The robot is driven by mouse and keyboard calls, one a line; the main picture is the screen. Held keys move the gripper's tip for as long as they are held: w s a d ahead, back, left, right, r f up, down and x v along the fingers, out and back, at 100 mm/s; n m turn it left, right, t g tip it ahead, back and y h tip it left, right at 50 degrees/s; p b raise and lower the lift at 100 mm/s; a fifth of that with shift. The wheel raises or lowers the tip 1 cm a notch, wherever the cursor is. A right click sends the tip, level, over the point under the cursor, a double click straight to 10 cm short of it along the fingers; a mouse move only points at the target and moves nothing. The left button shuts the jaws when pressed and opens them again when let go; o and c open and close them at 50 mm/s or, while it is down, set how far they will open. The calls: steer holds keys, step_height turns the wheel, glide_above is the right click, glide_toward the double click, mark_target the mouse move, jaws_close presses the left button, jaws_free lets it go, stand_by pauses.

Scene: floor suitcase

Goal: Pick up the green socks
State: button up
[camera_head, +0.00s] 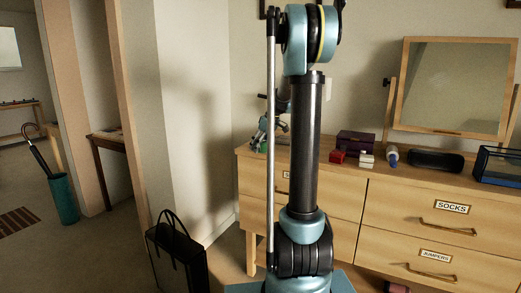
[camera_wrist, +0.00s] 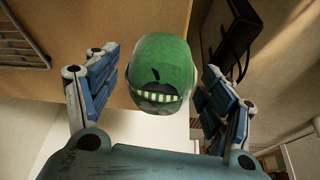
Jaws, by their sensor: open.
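The green socks (camera_wrist: 165,68) are a rounded green bundle with a green-and-white striped band and a small dark mark, seen in the wrist view. They are between the fingers of my gripper (camera_wrist: 162,65), which is open with blue pads on each side. Small gaps show between the bundle and both fingers. The near underside of the bundle is partly shadowed.
The wooden dresser (camera_head: 425,213) has drawers labelled SOCKS and JUMPERS. On its top are a mirror (camera_head: 455,85), a dark purple box (camera_head: 356,140), a black case (camera_head: 436,160) and a glass-sided box (camera_head: 498,165). A black bag (camera_head: 178,255) stands on the floor left of the dresser.

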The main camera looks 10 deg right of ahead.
steer(key=c, duration=1.2)
steer(key=shift+o, duration=0.2)
steer(key=shift+r, duration=0.1)
